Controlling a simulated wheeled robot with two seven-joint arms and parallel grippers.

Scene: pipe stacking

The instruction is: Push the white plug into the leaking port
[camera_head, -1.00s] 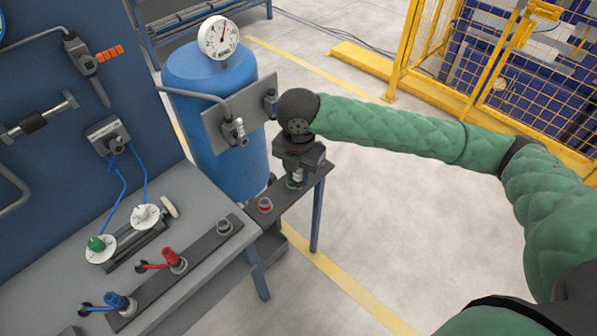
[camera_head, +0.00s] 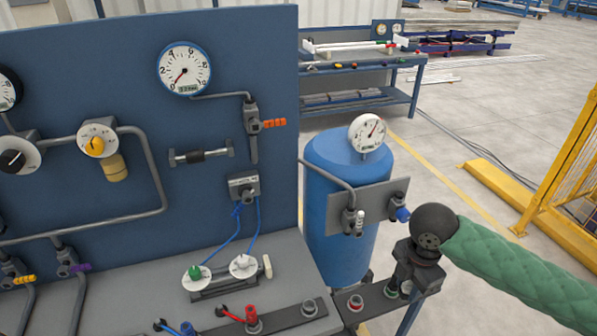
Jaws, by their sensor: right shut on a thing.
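A grey plate (camera_head: 378,205) on the tank carries a fitting with a whitish end (camera_head: 359,221) and a fitting with a blue end (camera_head: 402,214). I cannot tell which port leaks. My left gripper is not in view.
A red-ringed socket (camera_head: 355,302) and another socket (camera_head: 391,290) are on the shelf. The bench (camera_head: 120,300) holds a green knob (camera_head: 195,272), a white knob (camera_head: 242,263) and red and blue connectors. A blue panel with gauges stands behind. A yellow fence is right.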

